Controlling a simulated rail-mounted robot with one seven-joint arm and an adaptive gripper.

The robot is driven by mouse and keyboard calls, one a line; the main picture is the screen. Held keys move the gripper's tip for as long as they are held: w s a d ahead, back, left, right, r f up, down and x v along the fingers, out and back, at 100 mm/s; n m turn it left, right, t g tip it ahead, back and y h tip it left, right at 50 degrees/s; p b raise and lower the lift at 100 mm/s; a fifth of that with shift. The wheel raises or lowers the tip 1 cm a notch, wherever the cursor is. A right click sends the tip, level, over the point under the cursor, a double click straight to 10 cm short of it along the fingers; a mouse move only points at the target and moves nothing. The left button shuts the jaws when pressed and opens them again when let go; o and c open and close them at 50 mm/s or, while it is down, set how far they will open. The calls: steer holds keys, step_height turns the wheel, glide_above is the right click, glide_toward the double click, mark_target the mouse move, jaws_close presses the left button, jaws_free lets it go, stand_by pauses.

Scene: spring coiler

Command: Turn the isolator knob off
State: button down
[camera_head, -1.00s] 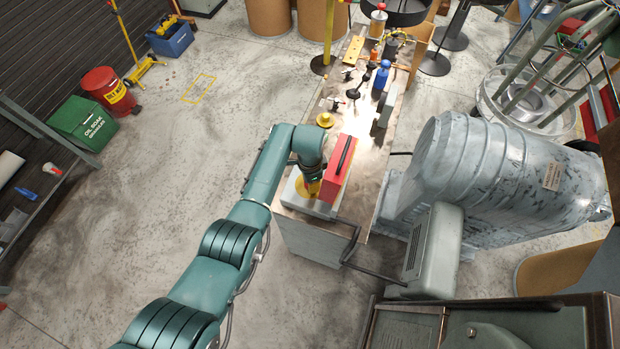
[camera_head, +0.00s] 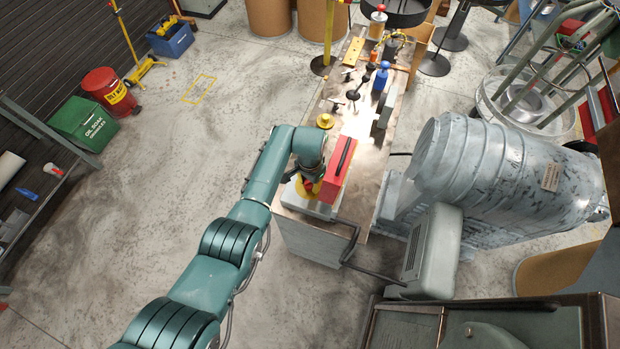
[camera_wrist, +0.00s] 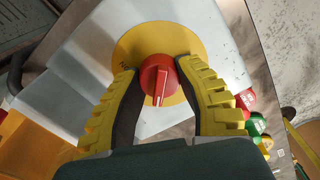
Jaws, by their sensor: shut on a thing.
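The isolator knob (camera_wrist: 159,80) is red with a pale pointer line, in the middle of a round yellow plate (camera_wrist: 150,42) in the wrist view. The plate is on a light grey box (camera_wrist: 75,65). My gripper (camera_wrist: 157,82) has its two yellow, ribbed fingers on either side of the knob and is shut on it. The pointer line runs nearly straight up and down in the wrist view, leaning slightly. In the head view, the knob (camera_head: 308,184) is partly hidden under my wrist, and the yellow plate (camera_head: 304,194) shows below it.
A red case (camera_head: 338,170) with a black handle stands close right of my wrist on the bench. Bottles and tools, including a blue bottle (camera_head: 381,76), stand farther along the bench.

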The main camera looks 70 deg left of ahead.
steer(key=shift+s+d+f, duration=0.1)
steer(key=shift+f, duration=0.15)
steer(key=c, duration=0.6)
jaws_free()
steer(key=shift+r, duration=0.1)
steer(key=shift+r, duration=0.1)
steer(key=shift+r, duration=0.2)
step_height(320, 180, up, 12)
steer(key=shift+f, duration=0.2)
